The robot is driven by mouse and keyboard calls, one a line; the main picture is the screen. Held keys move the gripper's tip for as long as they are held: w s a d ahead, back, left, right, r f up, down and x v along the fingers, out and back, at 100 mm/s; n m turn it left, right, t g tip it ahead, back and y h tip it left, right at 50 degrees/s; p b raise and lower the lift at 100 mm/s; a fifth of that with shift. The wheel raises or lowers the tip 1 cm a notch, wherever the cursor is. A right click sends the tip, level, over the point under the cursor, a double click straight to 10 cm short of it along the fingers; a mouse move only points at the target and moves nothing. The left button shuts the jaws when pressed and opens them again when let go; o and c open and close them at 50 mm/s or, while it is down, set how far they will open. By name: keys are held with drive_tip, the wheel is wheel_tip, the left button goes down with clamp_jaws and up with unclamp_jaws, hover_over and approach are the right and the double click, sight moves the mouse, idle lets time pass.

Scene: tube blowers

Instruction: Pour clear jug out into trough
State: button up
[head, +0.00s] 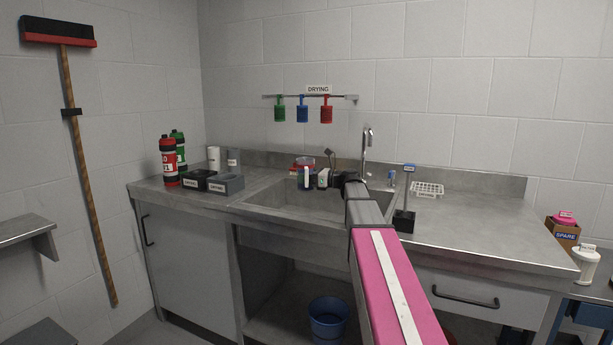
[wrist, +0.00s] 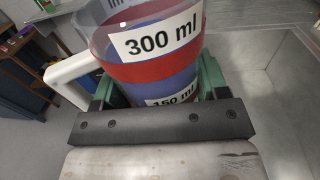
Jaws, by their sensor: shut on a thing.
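The clear jug (wrist: 150,45) fills the upper middle of the wrist view. It has red and blue bands, labels reading 300 ml and 150 ml, and a white handle (wrist: 75,70) on the left. My gripper (wrist: 158,85) is shut on it, with a green finger on each side. In the head view my gripper (head: 325,179) is over the sink basin, and the jug (head: 305,166) shows small and partly hidden there. I take the metal sink basin (head: 272,200) as the trough. The jug's exact tilt and its contents are hard to tell.
A tall tap (head: 367,140) stands behind the basin. Black and grey boxes (head: 226,184) and bottles (head: 168,160) stand on the left counter. A white rack (head: 427,189) and a dark holder (head: 403,220) are on the right. Coloured cups (head: 302,112) hang above; a blue bucket (head: 328,318) is below.

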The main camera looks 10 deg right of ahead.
sight(307, 190)
drive_tip(key=shift+w+f, duration=0.5)
drive_tip(key=shift+f, duration=0.25)
drive_tip(key=shift+w+f, duration=0.45)
drive_tip(key=shift+f, duration=0.3)
drive_tip(key=shift+s+r+m+h, duration=0.2)
drive_tip(key=shift+s+m, duration=0.2)
drive_tip(key=shift+m, duration=0.15)
drive_tip(key=shift+s+r+m+h, duration=0.2)
drive_tip(key=shift+s+m, duration=0.15)
drive_tip(key=shift+m, duration=0.2)
drive_tip(key=m, duration=0.1)
drive_tip(key=s+m+g, duration=0.1)
drive_tip(key=shift+s+r+m+h, duration=0.15)
drive_tip(key=shift+r+m+h, duration=0.05)
drive_tip(key=shift+m+h, duration=0.2)
drive_tip(key=shift+s+a+m+g, duration=0.1)
drive_tip(key=shift+s+m+g, duration=0.15)
drive_tip(key=shift+m+g, duration=0.75)
drive_tip(key=m, duration=0.1)
drive_tip(key=f+m+g, duration=0.1)
drive_tip(key=shift+s+m+g+h, duration=0.1)
drive_tip(key=shift+m+g+h, duration=0.2)
drive_tip(key=shift+m+h, duration=0.1)
